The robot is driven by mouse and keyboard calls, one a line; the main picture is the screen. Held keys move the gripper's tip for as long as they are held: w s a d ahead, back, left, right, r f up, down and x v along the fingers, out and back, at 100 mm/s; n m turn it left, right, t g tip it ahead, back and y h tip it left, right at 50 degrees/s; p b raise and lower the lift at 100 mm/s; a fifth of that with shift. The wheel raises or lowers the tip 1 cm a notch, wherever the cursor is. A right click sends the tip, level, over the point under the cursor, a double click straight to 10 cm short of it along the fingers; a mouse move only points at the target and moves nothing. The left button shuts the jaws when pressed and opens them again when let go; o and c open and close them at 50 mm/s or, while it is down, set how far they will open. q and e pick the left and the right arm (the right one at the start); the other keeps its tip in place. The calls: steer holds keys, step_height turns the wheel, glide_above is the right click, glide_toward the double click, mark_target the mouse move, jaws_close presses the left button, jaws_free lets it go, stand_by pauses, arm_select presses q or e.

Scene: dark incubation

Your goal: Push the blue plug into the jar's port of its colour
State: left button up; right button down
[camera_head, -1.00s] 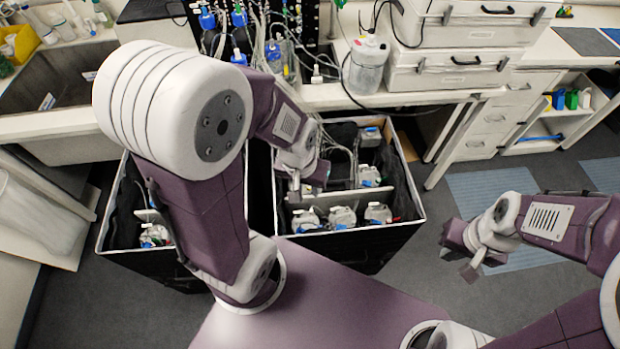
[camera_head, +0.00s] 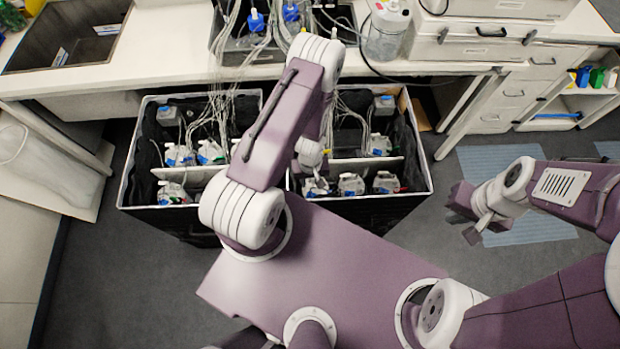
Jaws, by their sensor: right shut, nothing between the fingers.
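Several clear jars with white tops and coloured fittings stand in two black crates. In the right crate (camera_head: 432,170), a front row holds a left jar (camera_head: 316,189), a middle jar (camera_head: 350,185) and a right jar (camera_head: 386,183); another jar (camera_head: 380,146) stands behind the divider. My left gripper (camera_head: 316,174) points down at the left front jar, largely hidden by my forearm; its jaws are too small to read, and contact cannot be told. My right gripper (camera_head: 474,228) is shut and empty over the floor, right of the crate. I cannot make out the blue plug or the matching port.
The left crate (camera_head: 122,190) holds more jars (camera_head: 178,156) and thin tubes. A bench (camera_head: 190,72) runs behind, with blue-capped bottles (camera_head: 257,22), a clear canister (camera_head: 387,32) and white cases (camera_head: 470,40). Dividers and crate walls stand around the jars.

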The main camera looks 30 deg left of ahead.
mark_target(311, 191)
arm_select(q)
step_height(311, 191, down, 10)
steer(key=b, duration=0.8)
steer(key=shift+f+b, duration=0.1)
steer(key=shift+b, duration=0.25)
jaws_close()
stand_by(0.8)
steer(key=shift+r, duration=0.25)
steer(key=shift+r+p, duration=0.95)
steer(key=shift+p, duration=0.05)
